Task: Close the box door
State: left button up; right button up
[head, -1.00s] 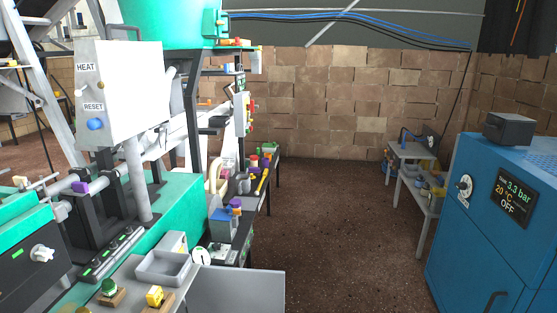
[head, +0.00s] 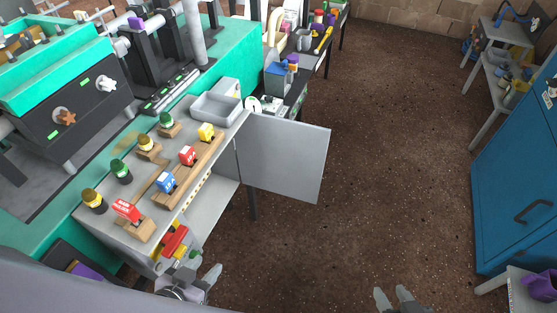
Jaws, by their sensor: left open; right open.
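The box door is a flat grey panel (head: 285,158). It stands swung open from the right side of the grey box (head: 222,190), whose front is open and shows a pale interior.
Coloured plugs in wooden blocks (head: 170,180) and a grey tray (head: 215,107) stand on the box top. A red and yellow object (head: 172,242) is beside my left gripper. A blue cabinet (head: 520,180) stands at right. The brown floor between is clear.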

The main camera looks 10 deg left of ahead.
aim_at(284, 157)
jog(key=i+l+u, duration=0.15)
jog(key=l+u, duration=0.15)
jog(key=i+l+u, duration=0.25)
jog(key=l+u, duration=0.3)
jog(key=i+l+u, duration=0.1)
jog(key=l+u, duration=0.2)
jog(key=l, duration=0.15)
jog(key=i+l+u, duration=0.15)
jog(key=l+u, duration=0.35)
jog(key=l, duration=0.2)
jog(key=l+u, duration=0.5)
jog(key=l, duration=0.2)
jog(key=l+u, duration=0.35)
jog(key=l, duration=0.2)
jog(key=l+u, duration=0.35)
jog(key=l, duration=0.2)
jog(key=l+u, duration=0.35)
jog(key=l, duration=0.2)
jog(key=k+l+u, duration=0.2)
jog(key=l+u, duration=0.15)
jog(key=l, duration=0.15)
jog(key=k, duration=0.25)
